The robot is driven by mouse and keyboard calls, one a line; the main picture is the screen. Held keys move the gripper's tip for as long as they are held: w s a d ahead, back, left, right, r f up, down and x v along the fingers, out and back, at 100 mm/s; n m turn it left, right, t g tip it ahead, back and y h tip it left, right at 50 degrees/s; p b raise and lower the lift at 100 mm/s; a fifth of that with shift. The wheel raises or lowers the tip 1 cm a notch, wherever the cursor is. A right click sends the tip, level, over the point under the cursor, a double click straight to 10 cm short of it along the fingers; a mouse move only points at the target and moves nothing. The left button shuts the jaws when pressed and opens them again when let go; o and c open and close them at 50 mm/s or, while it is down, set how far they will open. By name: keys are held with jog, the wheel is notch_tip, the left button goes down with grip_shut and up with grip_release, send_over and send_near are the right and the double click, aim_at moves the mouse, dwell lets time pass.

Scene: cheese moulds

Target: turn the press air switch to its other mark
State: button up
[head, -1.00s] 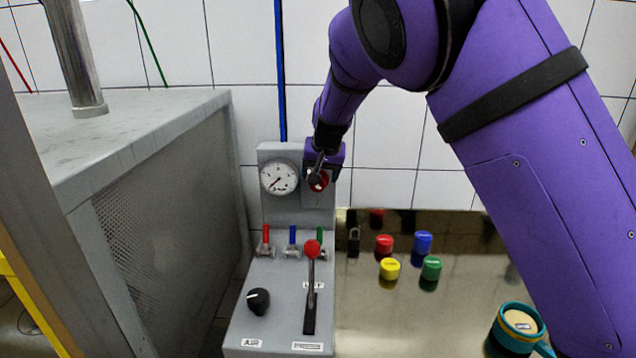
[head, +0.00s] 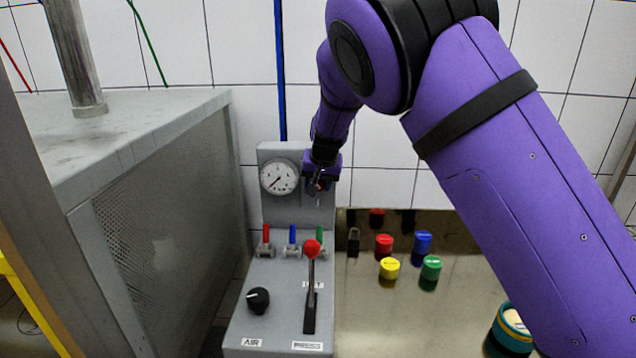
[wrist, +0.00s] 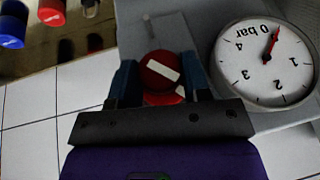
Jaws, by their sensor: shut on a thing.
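The grey control panel (head: 268,325) holds a black knob (head: 258,300) with a white pointer line, above a label reading AIR (head: 252,342). My gripper (head: 319,184) is away from this knob, at the upper right of the panel's upright back. In the wrist view its two blue fingers are shut on a round red piece (wrist: 160,70) with a white bar on its face. More red shows just below that piece. In the head view my gripper mostly hides the red piece, and I cannot tell whether it is fixed to the panel.
A pressure gauge (head: 279,177) sits just left of my gripper; its needle is near 0 bar. A red-balled lever (head: 312,248) and small coloured valves (head: 292,238) stand below. Coloured caps (head: 389,267) stand on the shiny surface at right. A grey machine (head: 170,200) stands at left.

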jog(key=shift+d+y, duration=0.1)
jog(key=shift+y, duration=0.3)
jog(key=shift+w+d+m+y, duration=0.15)
jog(key=shift+m+y, duration=0.25)
jog(key=shift+y, duration=0.9)
jog(key=shift+d+f+m+t+y, duration=0.1)
jog(key=shift+m+t+y, duration=0.2)
jog(key=shift+y, duration=0.8)
jog(key=shift+d+f+m+t+y, duration=0.1)
jog(key=shift+m+t+y, duration=0.15)
jog(key=shift+y, duration=0.85)
jog(key=y, duration=0.2)
jog(key=m+t+y, duration=0.1)
jog(key=y, duration=0.1)
jog(key=shift+f+y, duration=0.2)
jog(key=shift+y, duration=0.1)
jog(key=shift+f+m+t+y, duration=0.15)
jog(key=shift+m+t+y, duration=0.7)
jog(key=shift+y, duration=1.05)
jog(key=o, duration=0.9)
jog(key=shift+a, duration=0.1)
